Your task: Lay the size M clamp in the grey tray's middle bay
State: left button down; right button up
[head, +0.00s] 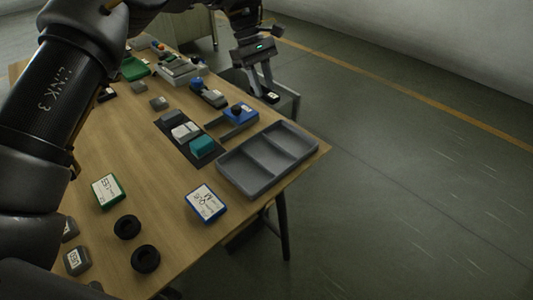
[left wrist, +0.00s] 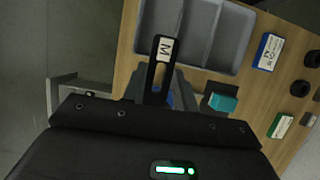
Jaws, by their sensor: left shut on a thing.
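The size M clamp (left wrist: 160,70) is a black bar with a white M label at its end. My left gripper (head: 262,88) is shut on the clamp, and its label end (head: 271,97) shows below the fingers in the head view. The gripper holds it in the air near the table's right edge, behind the grey tray. The grey tray (head: 222,170) lies at the table's front right corner; it also shows in the left wrist view (left wrist: 246,28). Its three bays look empty. The clamp is apart from the tray. My right gripper is not in view.
A dark mat (head: 206,157) with grey and teal blocks and a blue-topped piece (head: 241,111) stand beside the tray. A blue-edged card (head: 206,203), a green-edged card (head: 108,190) and black rings (head: 145,259) lie further left and in front. Open floor lies right of the table.

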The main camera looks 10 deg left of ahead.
pick_arm(q)
jog(key=s+d+f+b, duration=0.2)
jog(key=s+f, duration=0.1)
jog(key=s, duration=0.3)
send_over(269, 157)
jog(key=w+a, duration=0.1)
jog(key=f, duration=0.4)
jog(key=shift+w+a+f+b, duration=0.1)
jog(key=shift+w+f+b, duration=0.1)
jog(key=shift+f+b, duration=0.2)
jog(key=shift+s+f, duration=0.2)
jog(key=shift+f, duration=0.05)
notch_tip(269, 157, down, 3)
jog(key=shift+s+f, duration=0.1)
jog(key=shift+f, duration=0.05)
jog(key=c, duration=1.4)
grip_release()
jog(key=shift+o, duration=0.2)
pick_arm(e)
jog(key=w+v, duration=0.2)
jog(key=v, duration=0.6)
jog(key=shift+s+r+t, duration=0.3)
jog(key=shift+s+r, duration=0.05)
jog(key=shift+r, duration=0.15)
